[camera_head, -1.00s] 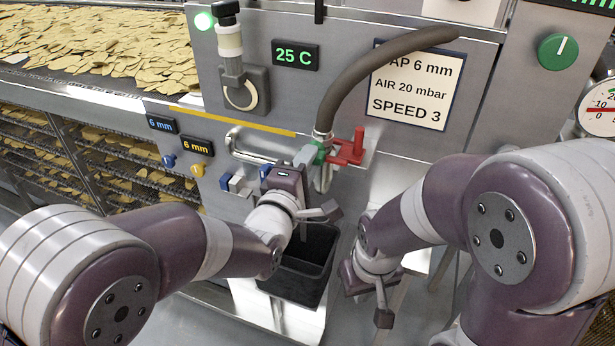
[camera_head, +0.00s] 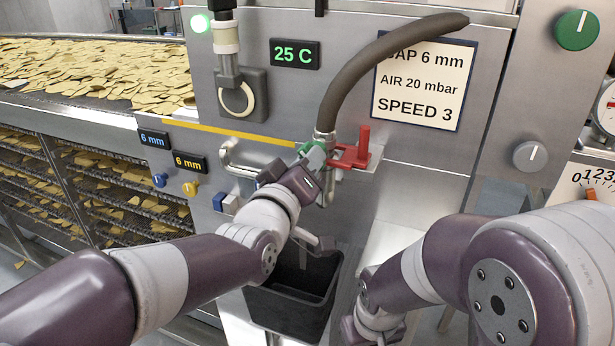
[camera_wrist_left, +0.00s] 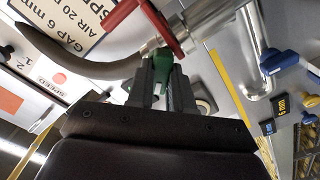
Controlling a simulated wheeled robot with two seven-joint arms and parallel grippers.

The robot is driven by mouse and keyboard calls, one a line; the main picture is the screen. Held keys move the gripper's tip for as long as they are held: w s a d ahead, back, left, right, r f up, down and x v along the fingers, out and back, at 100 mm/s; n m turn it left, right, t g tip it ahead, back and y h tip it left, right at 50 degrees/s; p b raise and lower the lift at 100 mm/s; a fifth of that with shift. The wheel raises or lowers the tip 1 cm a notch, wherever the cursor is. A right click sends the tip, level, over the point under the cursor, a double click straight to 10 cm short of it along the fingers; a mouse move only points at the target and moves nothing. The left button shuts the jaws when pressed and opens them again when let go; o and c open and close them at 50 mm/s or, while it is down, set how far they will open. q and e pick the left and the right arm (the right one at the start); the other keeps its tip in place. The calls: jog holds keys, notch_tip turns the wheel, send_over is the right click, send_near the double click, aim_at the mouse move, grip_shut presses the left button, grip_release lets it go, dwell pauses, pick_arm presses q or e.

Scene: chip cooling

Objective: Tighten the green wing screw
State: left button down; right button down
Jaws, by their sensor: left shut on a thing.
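The green wing screw (camera_head: 314,152) sits at the base of the dark hose, on the metal pipe fitting beside the red lever handle (camera_head: 354,150). My left gripper (camera_head: 308,164) is at the screw. In the left wrist view the left gripper (camera_wrist_left: 163,75) has its two fingers on either side of the green wing screw (camera_wrist_left: 164,58), shut on it. The gripper hides part of the screw in the head view. My right arm (camera_head: 385,300) is at the lower right of the head view; its fingertips are out of the picture.
A dark open bin (camera_head: 292,298) stands below my left gripper. The dark hose (camera_head: 350,75) arches up from the fitting. A bent metal handle (camera_head: 228,160) is left of the screw. Blue and yellow knobs (camera_head: 190,188) sit farther left. A chip conveyor (camera_head: 100,75) runs at the left.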

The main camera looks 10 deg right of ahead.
pick_arm(q)
jog(key=shift+f+m+b, duration=0.15)
jog(key=shift+m+b, duration=0.8)
jog(key=shift+m, duration=1.05)
jog(key=c, duration=1)
grip_release()
jog(key=b+v, duration=0.3)
jog(key=v, duration=0.9)
jog(key=shift+s+a, duration=0.2)
jog(key=shift+s, duration=0.05)
